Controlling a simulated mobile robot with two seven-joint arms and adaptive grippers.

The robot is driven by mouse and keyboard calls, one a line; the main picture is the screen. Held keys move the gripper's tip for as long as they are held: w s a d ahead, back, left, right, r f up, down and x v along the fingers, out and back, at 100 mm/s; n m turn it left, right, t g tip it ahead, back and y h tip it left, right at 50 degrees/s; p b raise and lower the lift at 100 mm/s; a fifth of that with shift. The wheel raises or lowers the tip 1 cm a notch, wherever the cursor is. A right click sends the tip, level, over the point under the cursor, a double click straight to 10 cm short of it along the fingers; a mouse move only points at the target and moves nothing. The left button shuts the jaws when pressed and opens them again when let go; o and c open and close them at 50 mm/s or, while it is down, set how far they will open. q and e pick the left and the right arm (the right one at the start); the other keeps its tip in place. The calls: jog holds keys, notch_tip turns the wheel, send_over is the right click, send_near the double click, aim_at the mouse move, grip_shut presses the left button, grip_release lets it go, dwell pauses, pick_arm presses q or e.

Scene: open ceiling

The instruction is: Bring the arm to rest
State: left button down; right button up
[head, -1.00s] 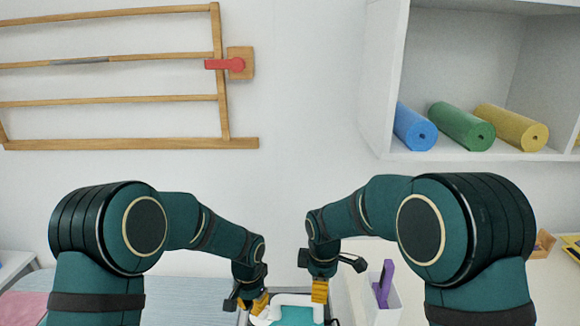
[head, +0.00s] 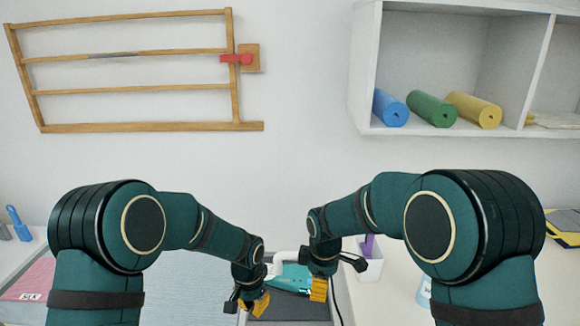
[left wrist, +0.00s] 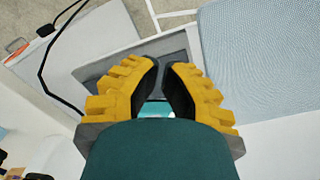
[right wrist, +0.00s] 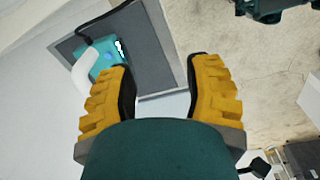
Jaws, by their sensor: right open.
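My left gripper (head: 256,303) hangs low in the middle of the head view, pointing down. In the left wrist view its yellow fingers (left wrist: 163,66) are close together, with a narrow gap and nothing seen held between them. My right gripper (head: 319,289) hangs just to the right of it. In the right wrist view its fingers (right wrist: 163,70) are wide apart and empty. Both of my arms are bent, with the forearms reaching inward and down.
A teal device with a white part (head: 291,277) lies near both grippers on a dark grey surface (right wrist: 149,50). A white holder with a purple item (head: 367,264) stands to the right. Rolled mats (head: 432,109) lie in a wall shelf. A wooden rack (head: 140,127) hangs at left.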

jog(key=s+d+f+m+y, duration=0.1)
jog(key=s+f+m, duration=0.2)
jog(key=f, duration=0.4)
jog(key=s+d+f+m+y, duration=0.1)
jog(key=s+f+m, duration=0.3)
jog(key=f, duration=0.4)
pick_arm(q)
jog(key=s+f+n+t+h, duration=0.1)
jog(key=s+f+n+h, duration=0.1)
jog(key=s+f+n, duration=0.2)
jog(key=s+f+n+t+h+b, duration=0.1)
jog(key=s+f+n, duration=0.3)
jog(key=s+f, duration=0.6)
jog(key=s, duration=0.4)
jog(key=shift+s+a+h, duration=0.35)
jog(key=shift+a+h, duration=0.05)
pick_arm(e)
jog(key=s+f+m+y, duration=0.1)
jog(key=s+f+m, duration=0.2)
jog(key=s+m, duration=0.2)
jog(key=s+f+m+t+y, duration=0.1)
jog(key=s+f+m, duration=0.2)
jog(key=s+m, duration=0.2)
jog(key=s, duration=0.3)
jog(key=shift+d+f, duration=0.15)
jog(key=shift+d, duration=0.25)
pick_arm(q)
jog(key=shift+f, duration=0.1)
